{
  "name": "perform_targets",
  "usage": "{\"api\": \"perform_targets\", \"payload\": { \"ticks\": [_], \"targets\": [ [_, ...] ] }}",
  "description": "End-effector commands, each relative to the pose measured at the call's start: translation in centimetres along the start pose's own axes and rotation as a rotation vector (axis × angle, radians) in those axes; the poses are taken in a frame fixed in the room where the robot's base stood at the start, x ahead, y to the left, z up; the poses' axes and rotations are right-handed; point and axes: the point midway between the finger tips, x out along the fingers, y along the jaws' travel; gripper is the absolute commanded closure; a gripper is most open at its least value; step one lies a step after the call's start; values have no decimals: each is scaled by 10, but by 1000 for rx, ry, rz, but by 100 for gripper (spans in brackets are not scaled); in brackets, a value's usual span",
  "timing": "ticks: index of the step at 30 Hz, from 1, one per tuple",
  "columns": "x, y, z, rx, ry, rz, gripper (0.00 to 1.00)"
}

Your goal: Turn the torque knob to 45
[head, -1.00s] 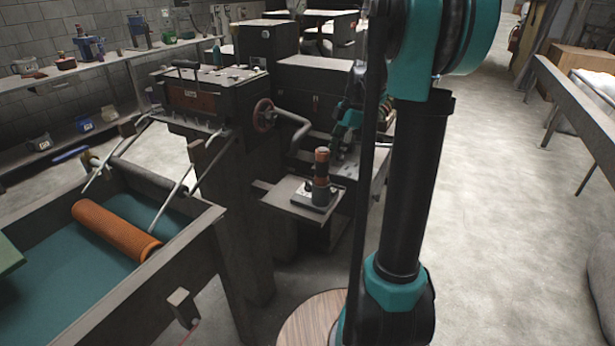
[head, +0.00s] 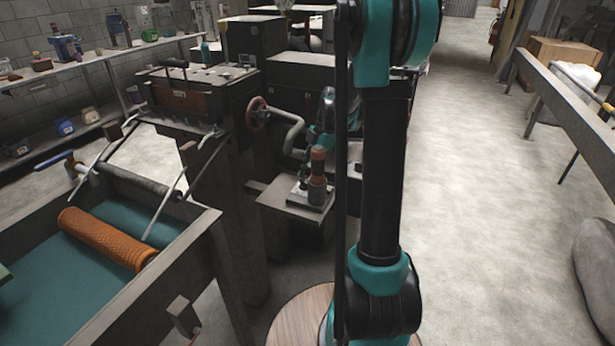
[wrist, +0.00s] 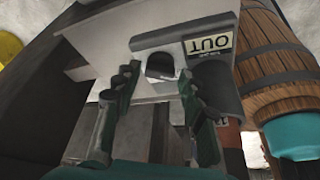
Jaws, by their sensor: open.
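A small device with a pale base (head: 305,197) and an upright orange-brown and dark cylinder (head: 318,165) stands on a side plate of the machine. My gripper (wrist: 158,76) is open, its fingers pointing at this device. In the wrist view, a dark rounded part (wrist: 160,66) shows between and just beyond the fingertips; contact cannot be told. An "OUT" label (wrist: 208,43) lies right of it, above a dark cylinder (wrist: 218,88). I cannot tell which part is the torque knob, and no 45 mark is legible. In the head view, the gripper is small beside the device, partly behind the cylinder.
The machine's red handwheel (head: 257,114) and bent pipe (head: 288,122) are close behind the side plate (head: 290,210). A trough (head: 130,300) with an orange mesh tube (head: 105,238) is at the left.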

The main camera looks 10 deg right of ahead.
Motion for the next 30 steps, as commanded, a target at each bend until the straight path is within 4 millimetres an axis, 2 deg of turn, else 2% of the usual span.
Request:
{"api": "perform_targets", "payload": {
  "ticks": [4, 13, 22, 30],
  "targets": [
    [9, 0, 0, 0, 0, 0, 59],
    [10, 0, 0, 1, 0, 0, 60],
    [10, 0, 0, 1, 0, 1, 96],
    [9, -1, 0, 35, -1, 16, 96]
  ]
}}
